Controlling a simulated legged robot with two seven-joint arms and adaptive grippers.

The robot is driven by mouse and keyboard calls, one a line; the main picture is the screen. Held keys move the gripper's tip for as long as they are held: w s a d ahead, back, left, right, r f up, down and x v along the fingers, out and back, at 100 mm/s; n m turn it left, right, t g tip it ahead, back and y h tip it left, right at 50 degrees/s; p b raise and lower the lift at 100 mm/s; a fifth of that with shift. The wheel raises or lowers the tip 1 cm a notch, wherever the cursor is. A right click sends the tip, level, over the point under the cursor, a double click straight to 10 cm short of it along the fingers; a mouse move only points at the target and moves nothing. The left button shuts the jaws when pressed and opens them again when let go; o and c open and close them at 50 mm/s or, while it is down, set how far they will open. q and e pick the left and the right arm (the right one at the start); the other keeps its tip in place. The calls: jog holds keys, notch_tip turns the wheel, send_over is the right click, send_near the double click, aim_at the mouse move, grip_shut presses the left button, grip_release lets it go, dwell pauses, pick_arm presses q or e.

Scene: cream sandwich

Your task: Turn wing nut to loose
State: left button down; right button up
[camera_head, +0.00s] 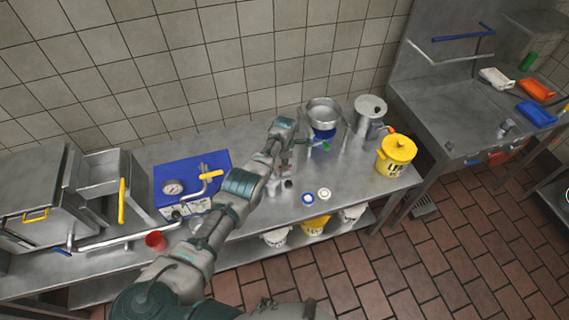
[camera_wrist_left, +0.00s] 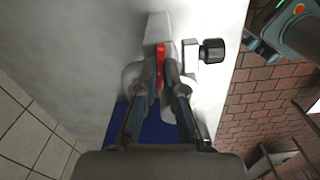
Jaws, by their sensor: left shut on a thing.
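My left arm reaches across the steel counter in the camera_head view. Its gripper (camera_head: 286,160) is small there, near a machine with a metal bowl and a blue base (camera_head: 323,130). In the left wrist view the gripper (camera_wrist_left: 166,68) has its two fingers close together around a narrow red piece (camera_wrist_left: 161,54), which seems to be the wing nut. The red piece sits against a pale grey fitting; the fingers hide part of it. I cannot tell how far it is turned. My right gripper is in neither view.
A black knob (camera_wrist_left: 212,50) sticks out just right of the fingers. A blue box with a gauge (camera_head: 190,182) stands left on the counter, and a yellow lidded pot (camera_head: 396,157) right. Two small lids (camera_head: 308,199) lie near the front edge. A metal canister (camera_head: 369,115) stands behind.

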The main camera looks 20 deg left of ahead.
pick_arm(q)
jog(key=shift+s+d+f, duration=0.15)
jog(key=shift+d+f, duration=0.05)
jog(key=c, duration=1.3)
grip_release()
jog(key=shift+w, duration=0.2)
jog(key=shift+w, duration=0.1)
notch_tip(320, 180, up, 12)
jog(key=shift+f, duration=0.1)
